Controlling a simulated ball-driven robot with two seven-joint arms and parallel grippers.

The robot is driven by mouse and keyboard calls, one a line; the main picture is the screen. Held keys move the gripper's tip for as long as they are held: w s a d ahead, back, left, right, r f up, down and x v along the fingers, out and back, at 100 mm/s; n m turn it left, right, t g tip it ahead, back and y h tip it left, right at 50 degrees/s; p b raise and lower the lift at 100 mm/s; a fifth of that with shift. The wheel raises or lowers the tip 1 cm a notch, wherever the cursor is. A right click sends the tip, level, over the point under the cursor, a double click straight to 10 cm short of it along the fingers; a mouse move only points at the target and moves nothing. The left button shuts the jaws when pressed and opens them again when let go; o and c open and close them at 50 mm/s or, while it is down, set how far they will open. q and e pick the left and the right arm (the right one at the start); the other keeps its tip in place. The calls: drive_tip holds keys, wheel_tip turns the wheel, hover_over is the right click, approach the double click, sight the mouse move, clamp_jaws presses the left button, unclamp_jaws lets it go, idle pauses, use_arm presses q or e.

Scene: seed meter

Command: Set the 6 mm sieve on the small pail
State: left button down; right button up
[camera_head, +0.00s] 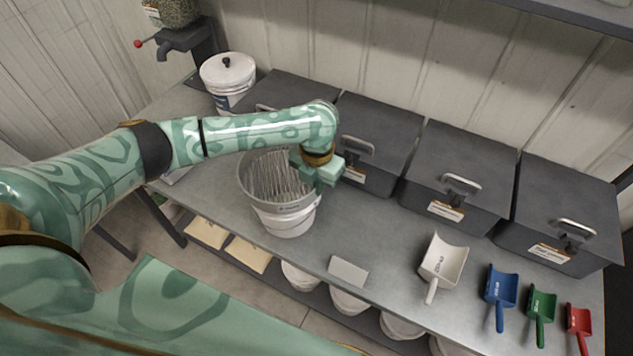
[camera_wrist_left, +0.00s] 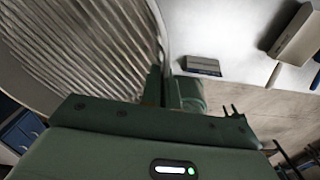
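The sieve (camera_head: 272,177) is a round, grey, slotted pan with a tall rim, and its size marking is too small to read. It sits over the mouth of the white small pail (camera_head: 287,224), roughly level. I cannot tell whether it is fully seated. My left gripper (camera_head: 317,177) is at the sieve's right rim. In the left wrist view the sieve's slotted floor (camera_wrist_left: 75,45) fills the upper left, and the rim passes between the fingers (camera_wrist_left: 168,88), which look closed on it. My right gripper is not in view.
Dark lidded bins (camera_head: 460,170) line the back of the bench. A lidded white bucket (camera_head: 228,75) stands at the back left. A white scoop (camera_head: 441,262) and blue, green and red scoops lie at the right. A small pale card (camera_head: 348,271) is near the front edge.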

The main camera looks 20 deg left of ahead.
use_arm(q)
drive_tip(key=shift+f+p, duration=0.1)
drive_tip(key=shift+p, duration=0.2)
idle(0.4)
drive_tip(key=c, duration=1.1)
unclamp_jaws()
drive_tip(key=shift+r+p, duration=4)
drive_tip(key=shift+p, duration=0.55)
